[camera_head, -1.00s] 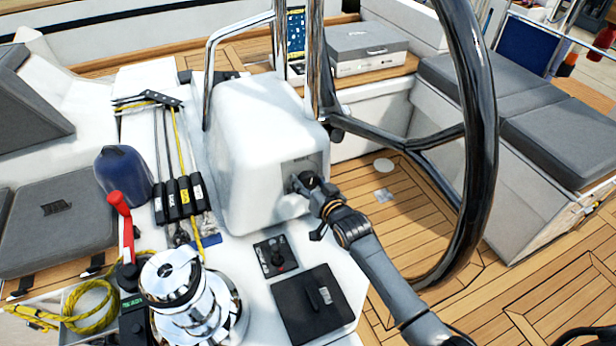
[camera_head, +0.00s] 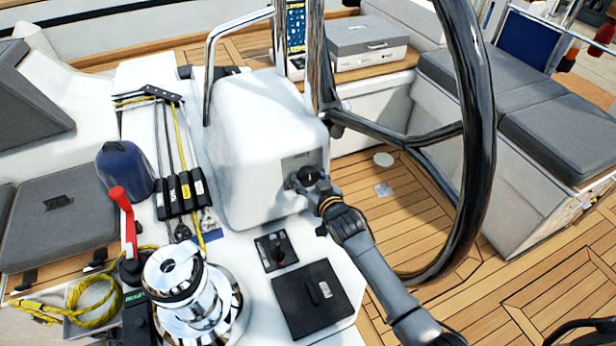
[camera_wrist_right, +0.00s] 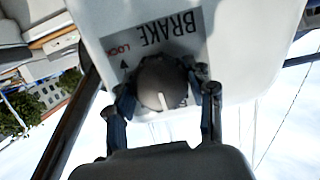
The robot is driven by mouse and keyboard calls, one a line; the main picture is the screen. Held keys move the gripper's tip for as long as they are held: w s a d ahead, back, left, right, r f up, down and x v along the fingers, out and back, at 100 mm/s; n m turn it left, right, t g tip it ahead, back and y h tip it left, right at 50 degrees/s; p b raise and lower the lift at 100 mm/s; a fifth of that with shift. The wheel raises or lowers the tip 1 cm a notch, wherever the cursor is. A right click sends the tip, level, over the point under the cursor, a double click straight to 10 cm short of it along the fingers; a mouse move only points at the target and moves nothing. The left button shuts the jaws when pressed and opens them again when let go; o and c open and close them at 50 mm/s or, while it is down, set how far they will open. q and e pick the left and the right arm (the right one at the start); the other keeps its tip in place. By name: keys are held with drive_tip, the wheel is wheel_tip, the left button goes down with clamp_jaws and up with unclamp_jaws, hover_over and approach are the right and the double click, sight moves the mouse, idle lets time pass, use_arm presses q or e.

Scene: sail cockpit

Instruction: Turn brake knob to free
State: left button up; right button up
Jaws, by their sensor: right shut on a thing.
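In the right wrist view the knob (camera_wrist_right: 160,84) carries a white pointer line that points toward the bottom of the picture. A grey plate (camera_wrist_right: 150,45) behind it reads BRAKE, with LOCK in red and a small dark arrow. My right gripper (camera_head: 311,186) is shut on the knob, with a finger on each side of it in the wrist view (camera_wrist_right: 167,92). Any FREE marking is hidden or out of view. My left gripper is not in view.
The large black steering wheel (camera_head: 480,150) stands right of my right arm, close to it. A small lever panel (camera_head: 274,252) and a dark square hatch (camera_head: 312,298) lie below the pedestal. A chrome winch (camera_head: 190,290) stands at the lower left.

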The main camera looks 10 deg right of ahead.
drive_tip(key=shift+f, duration=0.1)
drive_tip(key=o, duration=1.2)
drive_tip(key=shift+s, duration=0.1)
drive_tip(key=v, duration=1.2)
